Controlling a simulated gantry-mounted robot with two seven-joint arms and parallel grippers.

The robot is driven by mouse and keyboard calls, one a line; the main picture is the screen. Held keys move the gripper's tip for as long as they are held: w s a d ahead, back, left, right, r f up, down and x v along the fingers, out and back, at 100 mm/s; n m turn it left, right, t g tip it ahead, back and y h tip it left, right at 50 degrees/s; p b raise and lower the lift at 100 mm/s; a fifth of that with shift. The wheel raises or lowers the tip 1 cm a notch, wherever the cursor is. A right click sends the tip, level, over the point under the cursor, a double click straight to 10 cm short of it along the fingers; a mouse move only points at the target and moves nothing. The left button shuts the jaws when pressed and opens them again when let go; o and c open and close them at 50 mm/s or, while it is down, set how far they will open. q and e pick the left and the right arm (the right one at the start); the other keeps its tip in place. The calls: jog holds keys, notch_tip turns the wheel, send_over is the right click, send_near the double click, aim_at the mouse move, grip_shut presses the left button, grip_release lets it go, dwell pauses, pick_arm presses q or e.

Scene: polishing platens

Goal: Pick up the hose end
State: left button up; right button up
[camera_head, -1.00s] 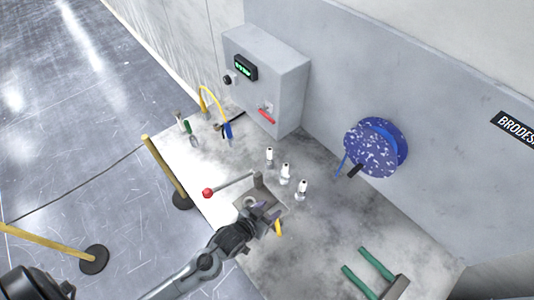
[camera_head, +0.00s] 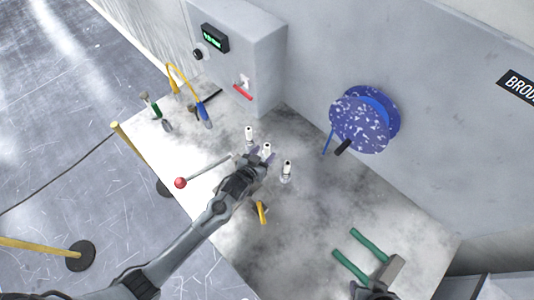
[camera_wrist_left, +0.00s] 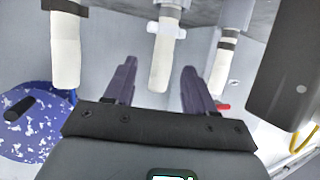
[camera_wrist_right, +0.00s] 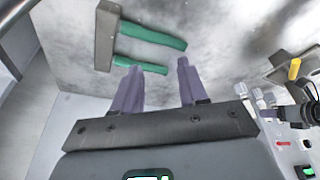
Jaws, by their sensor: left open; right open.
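Three white upright stubs stand in a row on the grey bench: a far one (camera_head: 249,134), a middle one (camera_head: 267,149) and a near one (camera_head: 287,168). My left gripper (camera_wrist_left: 158,85) is open and empty, with the middle stub (camera_wrist_left: 165,55) lined up between its fingertips; whether they touch cannot be told. A yellow curved hose (camera_head: 177,74) with a blue grip (camera_head: 204,112) is at the back left. A short blue line (camera_head: 327,142) hangs by the blue speckled reel (camera_head: 360,118). I cannot tell which is the hose end. My right gripper (camera_wrist_right: 158,68) is open and empty.
A red-knobbed lever (camera_head: 181,183) is left of my left arm. A grey control box (camera_head: 250,50) stands behind. A block with green handles (camera_head: 352,268) lies at the right front. A yellow piece (camera_head: 262,212) lies near my left wrist. The bench's middle right is clear.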

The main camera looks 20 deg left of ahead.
pick_arm(q)
jog(key=shift+x, duration=2.65)
jog(key=shift+r, duration=0.1)
jog(key=shift+c, duration=0.5)
grip_shut()
